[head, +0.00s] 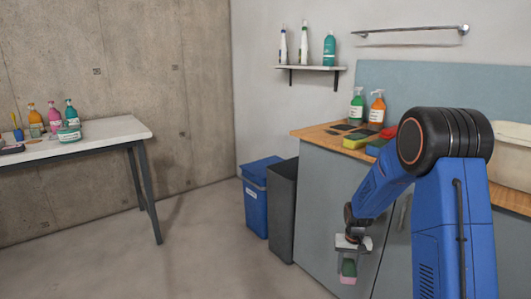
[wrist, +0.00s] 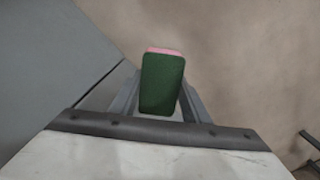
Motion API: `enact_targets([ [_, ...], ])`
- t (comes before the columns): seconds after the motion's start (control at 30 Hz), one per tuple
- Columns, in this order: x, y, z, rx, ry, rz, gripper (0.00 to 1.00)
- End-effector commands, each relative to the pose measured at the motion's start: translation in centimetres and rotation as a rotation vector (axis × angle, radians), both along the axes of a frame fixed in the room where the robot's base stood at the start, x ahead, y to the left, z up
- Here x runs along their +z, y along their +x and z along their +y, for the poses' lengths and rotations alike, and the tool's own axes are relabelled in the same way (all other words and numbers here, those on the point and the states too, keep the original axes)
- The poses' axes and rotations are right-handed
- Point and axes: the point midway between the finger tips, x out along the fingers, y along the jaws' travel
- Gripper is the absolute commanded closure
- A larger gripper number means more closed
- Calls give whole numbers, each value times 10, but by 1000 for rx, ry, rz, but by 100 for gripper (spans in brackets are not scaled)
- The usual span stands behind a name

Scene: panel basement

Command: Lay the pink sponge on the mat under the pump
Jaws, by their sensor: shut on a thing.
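The pink sponge (head: 348,279) has a green scouring side and hangs below my gripper (head: 350,260), low in front of the grey cabinet. In the wrist view the sponge's green face (wrist: 162,85) is toward me, with a pink edge at its far end, between the two grey fingers of my gripper (wrist: 160,98). The gripper is shut on it. Several flat dark mats (head: 344,127) lie on the wooden counter, near a green spray bottle (head: 357,107) and an orange one (head: 377,108). I cannot tell which mat is under the pump.
Other sponges, one yellow (head: 354,142), lie at the counter's (head: 310,132) front edge. Blue (head: 256,205) and dark grey (head: 283,205) bins stand left of the cabinet. A wall shelf (head: 311,68) holds bottles. A white table (head: 105,133) with bottles is at left. Floor between is clear.

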Motion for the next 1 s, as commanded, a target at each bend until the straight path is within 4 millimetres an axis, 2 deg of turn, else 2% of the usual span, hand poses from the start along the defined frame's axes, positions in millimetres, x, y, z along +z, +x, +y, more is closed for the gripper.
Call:
enact_targets([
  [0.03, -18, 1, 4, 19, 0, 6, 78],
  [0.3, -96, 13, 21, 112, 0, 5, 78],
  [0.5, -137, 20, 29, 161, 1, 3, 78],
  [0.7, -155, 23, 33, 183, 0, 1, 78],
  [1.0, -157, 24, 33, 186, 0, 0, 78],
])
